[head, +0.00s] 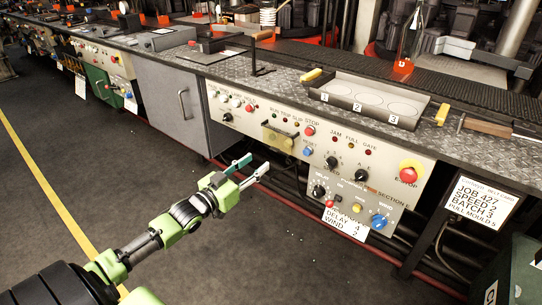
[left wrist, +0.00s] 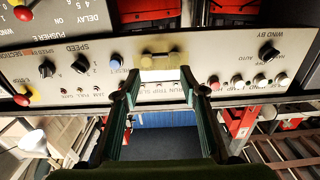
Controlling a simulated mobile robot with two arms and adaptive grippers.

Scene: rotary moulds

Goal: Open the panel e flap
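The section E panel (head: 325,160) is a cream control panel on the front of the bench. Its small brass-yellow flap (head: 278,138) sits left of the middle, below the STOP button. In the left wrist view, which shows the panel upside down, a yellow bar-like part of the flap (left wrist: 160,58) lies straight ahead, between the finger lines. My left gripper (head: 256,163) is open and empty, in front of and below the flap, apart from it. Its two green fingers (left wrist: 160,92) are spread wide. I cannot tell how far the flap stands out. My right gripper is not in view.
A red E-STOP button (head: 408,174), a blue knob (head: 378,222) and black knobs sit right of the flap. A tray with three numbered discs (head: 368,98) stands on the bench above. Red pipes run below the panel. The floor in front is clear.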

